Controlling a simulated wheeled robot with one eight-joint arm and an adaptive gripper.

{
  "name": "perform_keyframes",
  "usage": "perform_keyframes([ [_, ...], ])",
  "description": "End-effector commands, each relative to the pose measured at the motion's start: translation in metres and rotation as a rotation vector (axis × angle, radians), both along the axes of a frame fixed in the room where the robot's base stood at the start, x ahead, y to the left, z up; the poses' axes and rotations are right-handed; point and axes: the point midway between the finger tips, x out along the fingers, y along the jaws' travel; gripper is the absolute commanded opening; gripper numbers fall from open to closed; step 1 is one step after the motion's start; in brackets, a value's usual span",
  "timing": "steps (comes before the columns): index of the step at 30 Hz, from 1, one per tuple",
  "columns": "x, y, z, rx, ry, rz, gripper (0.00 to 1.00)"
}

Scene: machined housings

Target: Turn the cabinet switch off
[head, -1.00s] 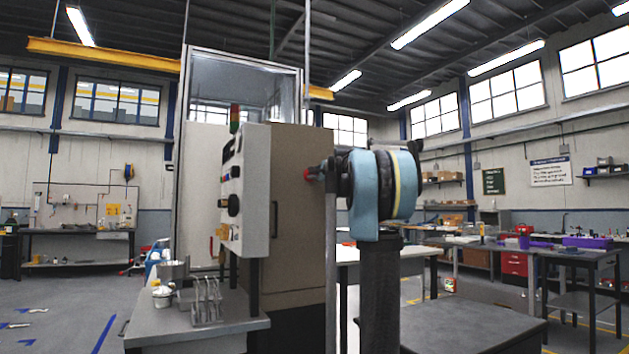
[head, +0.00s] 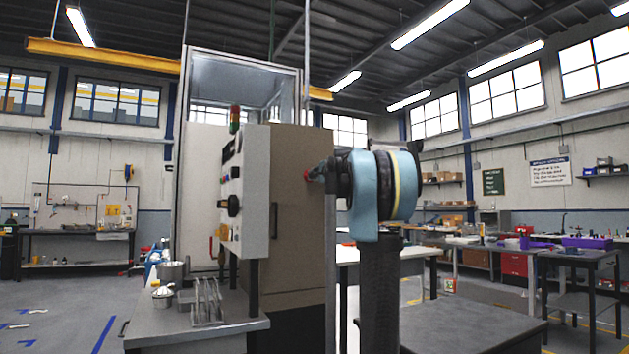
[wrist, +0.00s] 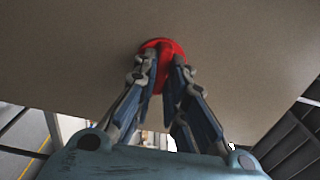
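The cabinet (head: 292,225) is a tall beige-brown box with a pale front control panel. The switch is a red rotary knob (head: 307,175) on the cabinet's right side face. In the wrist view the red switch (wrist: 160,45) shows against the plain panel, with its red grip between my fingertips. My gripper (wrist: 165,68) is closed in on this grip, one finger on each side, both seeming to touch it. In the head view my gripper (head: 322,172) reaches the switch from the right. The fingers hide part of the knob, and no position marks can be read.
A grey bench (head: 190,328) with metal parts and cups stands at the cabinet's front left. A grey upright post (head: 331,270) stands near the gripper. Worktables (head: 400,262) stand behind my arm. Open floor (head: 60,300) lies at the left.

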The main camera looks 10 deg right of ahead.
Motion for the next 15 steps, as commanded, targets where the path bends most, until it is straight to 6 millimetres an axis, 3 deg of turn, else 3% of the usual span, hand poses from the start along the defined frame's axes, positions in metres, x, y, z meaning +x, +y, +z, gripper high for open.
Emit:
perform_keyframes([
  [1,-0.0006,0.0032,-0.0021,-0.005,0.0,0.007,0.21],
  [3,-0.0005,0.003,-0.0018,-0.004,0.0,0.007,0.32],
  [15,-0.004,-0.0004,-0.0005,-0.001,0.0,0.002,0.32],
])
